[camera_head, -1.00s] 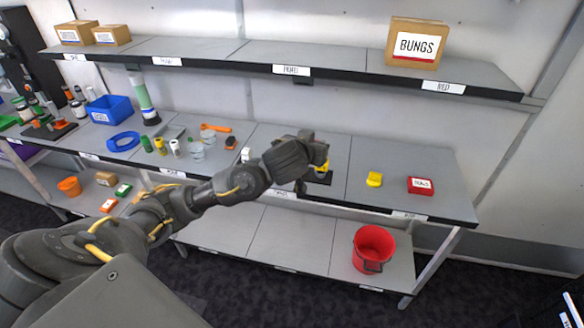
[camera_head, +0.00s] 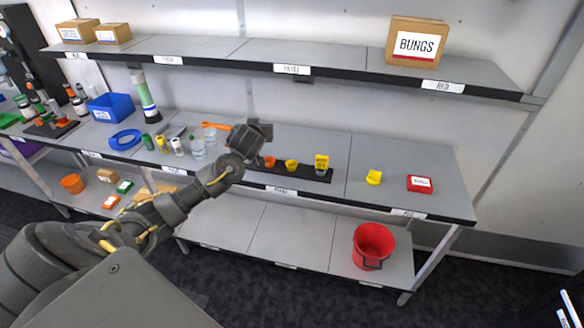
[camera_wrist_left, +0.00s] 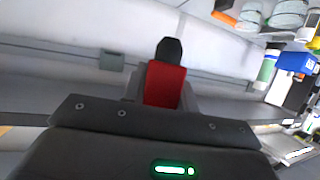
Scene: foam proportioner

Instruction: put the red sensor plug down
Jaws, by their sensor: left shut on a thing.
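In the left wrist view the red sensor plug (camera_wrist_left: 165,86) is a red block with a rounded dark end, held between the fingers of my left gripper. In the head view my left gripper (camera_head: 262,128) is raised over the middle shelf, near the left end of a black strip. The plug cannot be made out in the head view, where the gripper hides it. My right gripper is not in view.
The black strip (camera_head: 262,178) holds orange and yellow pieces. A yellow piece (camera_head: 374,177) and a red labelled box (camera_head: 420,184) sit to its right, with bare shelf around them. An orange tool (camera_head: 217,126) and clear cups stand left. A red bucket (camera_head: 372,248) is below.

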